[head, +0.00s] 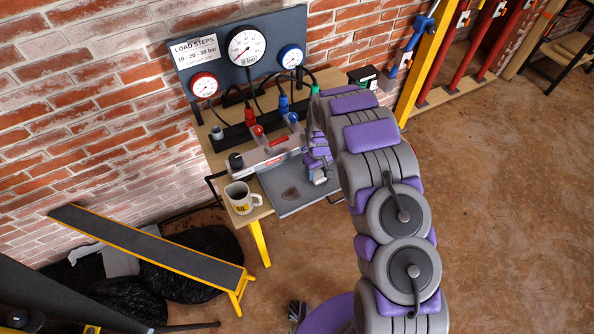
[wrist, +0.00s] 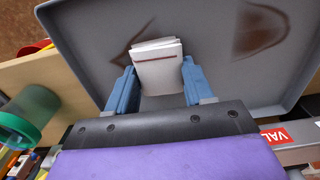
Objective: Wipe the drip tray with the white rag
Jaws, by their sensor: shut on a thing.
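The grey drip tray (head: 287,205) lies on the wooden bench below the gauge board. It fills most of the wrist view (wrist: 85,40). It carries a large brown smear (wrist: 262,28) and a thinner dark streak (wrist: 125,45). My gripper (wrist: 157,80) has its two blue fingers shut on the folded white rag (wrist: 158,65), which has a thin dark red stripe. The rag is over the tray; I cannot tell whether it touches the surface. In the head view my gripper (head: 318,175) is at the tray's right side, and the rag is hidden there.
A mug (head: 241,197) stands on the bench left of the tray. A manifold with valves (head: 268,147) and gauges (head: 247,47) is behind it. A green-rimmed cup (wrist: 25,125) shows at the wrist view's left. A sloped yellow-edged ramp (head: 150,248) stands front left. Floor at right is clear.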

